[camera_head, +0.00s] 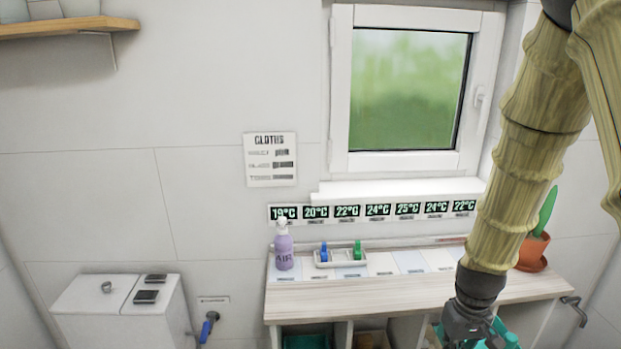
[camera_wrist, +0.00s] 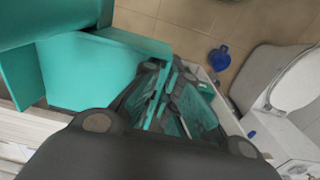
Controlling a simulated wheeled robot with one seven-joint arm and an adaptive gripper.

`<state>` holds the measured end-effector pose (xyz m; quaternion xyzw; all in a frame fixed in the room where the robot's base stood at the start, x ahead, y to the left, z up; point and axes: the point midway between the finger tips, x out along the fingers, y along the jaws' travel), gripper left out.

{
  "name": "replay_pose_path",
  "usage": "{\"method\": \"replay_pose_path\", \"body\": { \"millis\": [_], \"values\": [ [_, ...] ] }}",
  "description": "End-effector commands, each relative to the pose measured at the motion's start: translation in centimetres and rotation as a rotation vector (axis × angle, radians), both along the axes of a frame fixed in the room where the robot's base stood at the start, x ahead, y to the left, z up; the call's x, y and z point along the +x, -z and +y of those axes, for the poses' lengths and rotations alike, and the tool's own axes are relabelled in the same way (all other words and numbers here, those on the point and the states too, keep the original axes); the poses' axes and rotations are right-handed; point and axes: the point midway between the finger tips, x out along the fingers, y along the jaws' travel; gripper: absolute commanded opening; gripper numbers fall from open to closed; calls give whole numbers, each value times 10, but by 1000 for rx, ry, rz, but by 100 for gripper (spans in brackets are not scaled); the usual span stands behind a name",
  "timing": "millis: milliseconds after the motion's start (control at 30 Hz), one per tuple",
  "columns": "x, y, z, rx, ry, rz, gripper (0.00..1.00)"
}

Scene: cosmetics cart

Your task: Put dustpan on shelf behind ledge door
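A large teal plastic piece (camera_wrist: 85,75) with flat, angled walls fills the left of the wrist view, close beside my gripper. It looks like the dustpan, but only part of it is in frame. My dark gripper (camera_wrist: 172,98) points into the picture with its fingers near each other. Teal strips show between and along the fingers; I cannot tell whether they are finger pads or a gripped part. In the head view my gripper is at the bottom edge, partly cut off, with teal (camera_head: 503,335) beside it. I cannot make out a ledge door.
A wooden counter (camera_head: 390,298) with open compartments below stands under the window. On it are a purple bottle (camera_head: 284,250), a small tray (camera_head: 341,261) and a potted plant (camera_head: 533,250). A white cabinet (camera_head: 110,310) stands at left. Tiled floor (camera_wrist: 190,25) shows in the wrist view.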

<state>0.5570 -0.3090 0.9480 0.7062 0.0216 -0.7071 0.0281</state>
Motion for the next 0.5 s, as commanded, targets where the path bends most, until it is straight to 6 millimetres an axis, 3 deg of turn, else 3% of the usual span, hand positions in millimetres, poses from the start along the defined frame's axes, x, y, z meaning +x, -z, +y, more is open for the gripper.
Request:
{"method": "replay_pose_path", "body": {
  "millis": [267, 500],
  "values": [
    [14, 27, 20, -10, 15, 0, 0],
    [32, 71, 61, -14, 31, 2, 0]
  ]
}}
